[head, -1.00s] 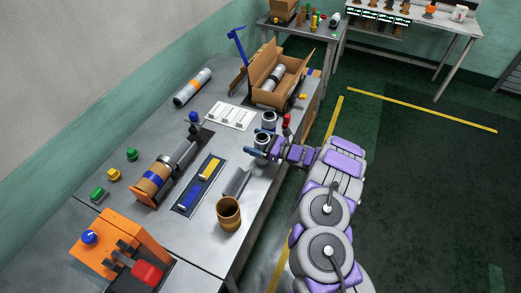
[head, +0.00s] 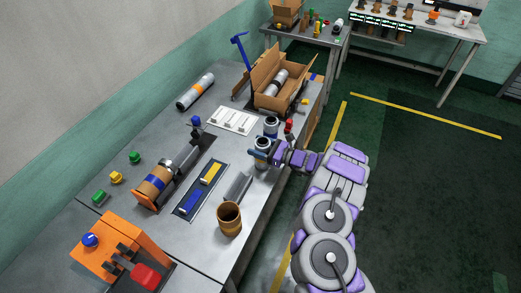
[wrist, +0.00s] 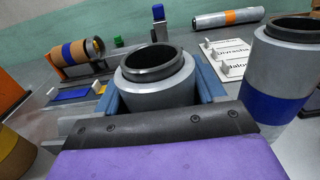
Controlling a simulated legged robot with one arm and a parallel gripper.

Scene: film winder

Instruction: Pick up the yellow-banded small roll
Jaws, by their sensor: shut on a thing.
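My gripper (head: 262,157) is at the near grey small roll (head: 262,143), by the bench's right edge. In the wrist view the roll (wrist: 158,82) stands upright between my blue fingers (wrist: 160,97), which are shut on its sides. It has a dark open core. Its lower part is hidden by my gripper, so no yellow band shows. A second upright small roll (head: 271,122) stands just behind it. In the wrist view this second roll (wrist: 278,80) is on the right and has a blue band.
A tray with blue and yellow blocks (head: 199,188) and the winder (head: 157,186) are to the left. A cardboard box (head: 272,103) stands behind the rolls.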

